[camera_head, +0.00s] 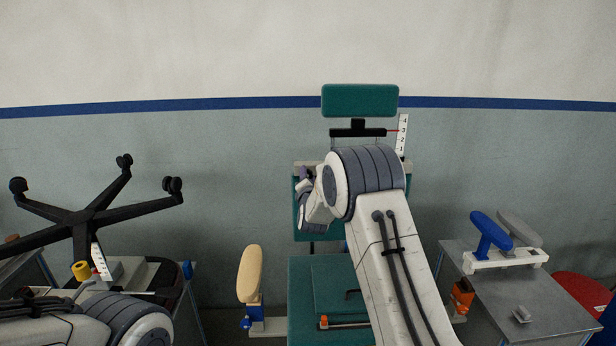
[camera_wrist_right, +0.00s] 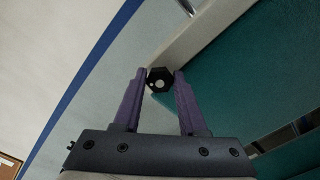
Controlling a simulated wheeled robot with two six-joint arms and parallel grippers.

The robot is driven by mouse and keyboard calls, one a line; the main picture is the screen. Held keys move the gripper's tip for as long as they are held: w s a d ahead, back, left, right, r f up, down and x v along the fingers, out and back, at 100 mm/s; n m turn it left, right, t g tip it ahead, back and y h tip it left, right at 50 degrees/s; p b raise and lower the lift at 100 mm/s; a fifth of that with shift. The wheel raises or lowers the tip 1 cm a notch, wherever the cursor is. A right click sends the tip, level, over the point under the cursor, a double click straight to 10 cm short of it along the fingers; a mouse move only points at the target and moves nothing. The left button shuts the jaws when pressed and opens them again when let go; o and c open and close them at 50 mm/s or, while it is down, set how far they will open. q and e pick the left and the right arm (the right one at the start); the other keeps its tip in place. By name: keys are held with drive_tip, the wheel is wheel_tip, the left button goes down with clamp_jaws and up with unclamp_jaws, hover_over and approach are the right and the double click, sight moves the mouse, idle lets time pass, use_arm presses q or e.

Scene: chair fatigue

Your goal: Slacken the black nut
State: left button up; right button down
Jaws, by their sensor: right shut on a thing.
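The black nut (camera_wrist_right: 160,79) is a dark hexagonal piece with a pale round centre, in the middle of the right wrist view. It sits at the corner of a light-coloured bar (camera_wrist_right: 202,30) by the green chair back (camera_wrist_right: 245,80). My right gripper (camera_wrist_right: 159,83) is shut on the nut, with one purple finger on either side of it. In the head view, a little purple of my right gripper (camera_head: 306,173) shows at the left of the chair back; my right arm hides much of the chair. My left gripper is out of view; only its arm shows at the lower left.
The green chair (camera_head: 359,101) stands in the centre with a tan armrest (camera_head: 250,274) at its left. A grey table (camera_head: 540,308) at the right holds blue and grey armrests. A black wheeled chair base (camera_head: 92,215) stands upturned at the left.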

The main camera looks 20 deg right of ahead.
drive_tip(key=shift+a+n, duration=0.1)
drive_tip(key=shift+n, duration=0.8)
drive_tip(key=shift+f, duration=0.1)
drive_tip(key=shift+c, duration=2.3)
unclamp_jaws()
drive_tip(key=b+v, duration=0.2)
drive_tip(key=v, duration=0.8)
drive_tip(key=shift+s, duration=0.3)
drive_tip(key=shift+a, duration=0.1)
